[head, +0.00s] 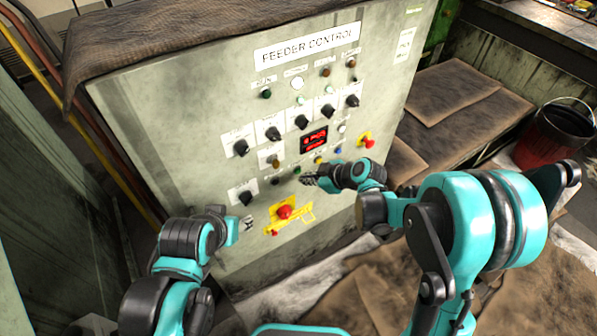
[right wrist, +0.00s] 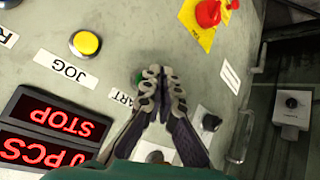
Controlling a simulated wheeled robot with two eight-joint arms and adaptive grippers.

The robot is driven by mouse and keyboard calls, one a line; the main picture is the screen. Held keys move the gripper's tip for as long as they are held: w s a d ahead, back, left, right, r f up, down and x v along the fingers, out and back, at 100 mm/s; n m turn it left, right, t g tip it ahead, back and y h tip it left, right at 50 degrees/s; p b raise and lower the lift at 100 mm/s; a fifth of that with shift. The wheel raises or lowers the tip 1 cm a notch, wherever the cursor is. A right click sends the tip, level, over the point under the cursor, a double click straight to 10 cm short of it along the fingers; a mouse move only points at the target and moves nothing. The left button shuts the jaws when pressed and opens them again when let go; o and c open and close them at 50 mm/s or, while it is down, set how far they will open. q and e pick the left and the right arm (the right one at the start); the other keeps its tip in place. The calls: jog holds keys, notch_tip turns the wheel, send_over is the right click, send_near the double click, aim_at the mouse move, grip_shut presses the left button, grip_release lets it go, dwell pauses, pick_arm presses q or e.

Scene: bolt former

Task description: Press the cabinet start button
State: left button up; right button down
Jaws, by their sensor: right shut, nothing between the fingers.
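The grey feeder control cabinet (head: 190,130) stands in front of me with rows of knobs, lamps and buttons. The green start button (head: 297,170) is on its lower panel; in the right wrist view it (right wrist: 137,78) is partly hidden behind my fingertips, beside a partly covered label ending in "TART". My right gripper (head: 311,180) is shut and empty, its tips at or just in front of the button; it also shows in the right wrist view (right wrist: 160,72). Contact cannot be told. My left gripper (head: 247,224) is low at the cabinet's left; its finger opening is unclear.
A yellow JOG button (right wrist: 85,43) and a red display (right wrist: 48,120) reading STOP are close by. A red emergency stop (head: 284,212) on a yellow plate sits below. A dark red bucket (head: 540,145) stands at the right. Brown cloth (head: 150,40) covers the cabinet top.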

jog(key=shift+w+a, duration=0.25)
jog(key=shift+w, duration=0.1)
